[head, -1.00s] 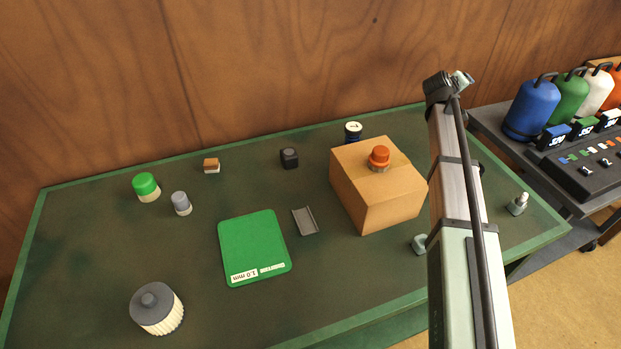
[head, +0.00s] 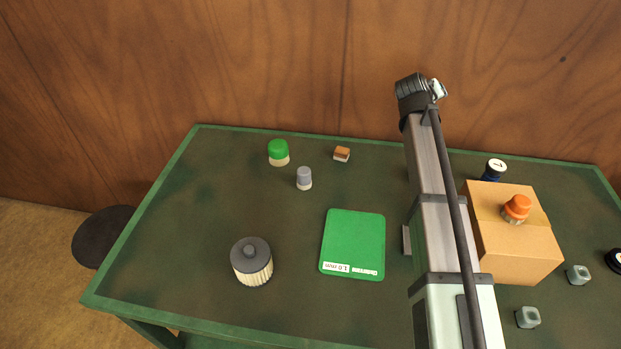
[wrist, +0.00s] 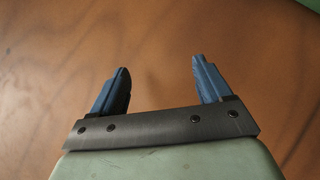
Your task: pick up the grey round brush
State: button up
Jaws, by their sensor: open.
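The grey round brush (head: 304,180), a small piece with a grey top and a pale lower edge, stands upright on the green table in the head view. My gripper (wrist: 161,68) is open and empty in the wrist view, its two blue fingers apart with only brown wood behind them. In the head view my arm rises at the right of the brush, its end high in front of the wooden wall and well clear of the brush. The brush is not in the wrist view.
Near the brush stand a green-topped brush (head: 278,153) and an orange-topped block (head: 342,154). A larger dark-capped ribbed cylinder (head: 252,265) and a green mat (head: 353,243) lie nearer. A cardboard box (head: 515,247) carries an orange-topped piece (head: 516,208).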

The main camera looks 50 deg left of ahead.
jog(key=s+a+f+g, duration=0.1)
jog(key=s+a+g, duration=0.1)
jog(key=s+a, duration=0.7)
jog(key=n+g+h, duration=0.3)
jog(key=g, duration=0.6)
send_near(304, 171)
jog(key=f, duration=1.2)
jog(key=shift+w+a+f, duration=0.15)
jog(key=shift+a+f, duration=0.05)
jog(key=shift+f, duration=0.05)
jog(key=shift+c, duration=0.2)
jog(key=c, duration=1.1)
